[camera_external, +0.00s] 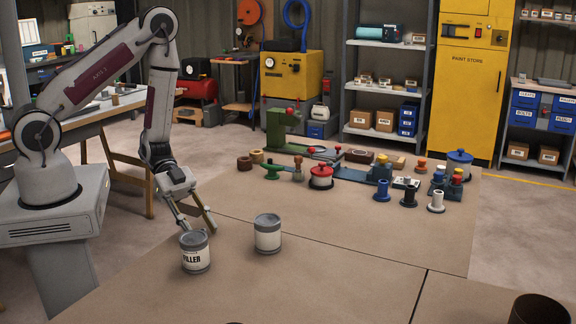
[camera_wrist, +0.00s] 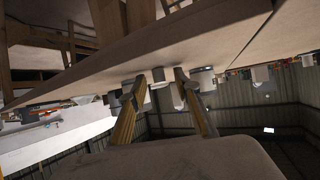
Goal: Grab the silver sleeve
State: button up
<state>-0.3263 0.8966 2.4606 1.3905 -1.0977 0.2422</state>
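A pale silver-white sleeve (camera_external: 436,201) with a flanged base stands upright at the right of the bench in the external view. It is the rightmost of a row with a blue sleeve (camera_external: 382,190) and a black sleeve (camera_external: 409,193). My gripper (camera_external: 198,221) is far to the left, low over the left edge of the bench behind the FILLER can. Its two fingers are spread with nothing held between them. In the wrist view my gripper (camera_wrist: 160,77) also shows open; the view is tilted, and I cannot pick out the silver sleeve there.
The FILLER can (camera_external: 196,252) and a second grey can (camera_external: 268,234) stand near my gripper. A red pot (camera_external: 321,177), a blue pot (camera_external: 459,163) and a green machine (camera_external: 285,127) stand farther back. A dark cylinder (camera_external: 539,309) is at front right. The middle of the bench is clear.

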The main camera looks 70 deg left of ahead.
dwell(0.5)
grip_shut()
jog(key=shift+r, duration=0.15)
notch_tip(320, 180, up, 10)
jog(key=shift+f, duration=0.25)
dwell(0.8)
dwell(0.6)
